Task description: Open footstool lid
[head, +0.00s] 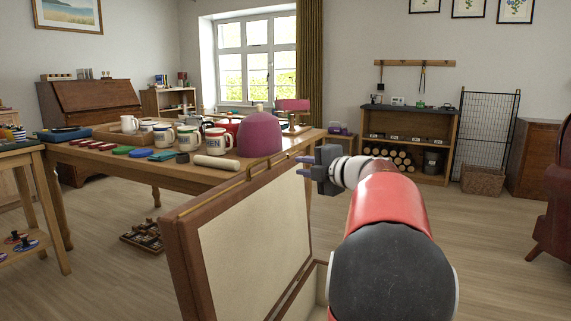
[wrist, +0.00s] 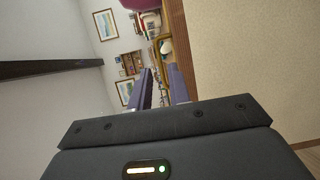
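The footstool lid (head: 255,235) stands raised and nearly upright in the head view, its cream inner side facing me and its brown edge on top. A brass handle (head: 258,168) runs along that edge. Part of the footstool's open box (head: 318,288) shows below, mostly hidden by my arm. My gripper (head: 303,165) is at the lid's far upper corner, fingers pointing left.
A wooden table (head: 180,178) with mugs and a magenta dome (head: 260,135) stands behind the lid. A low shelf (head: 408,140) and a wire rack (head: 487,135) stand at the back wall. The floor (head: 480,235) to the right is mostly clear, with a red chair (head: 556,205) at the edge.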

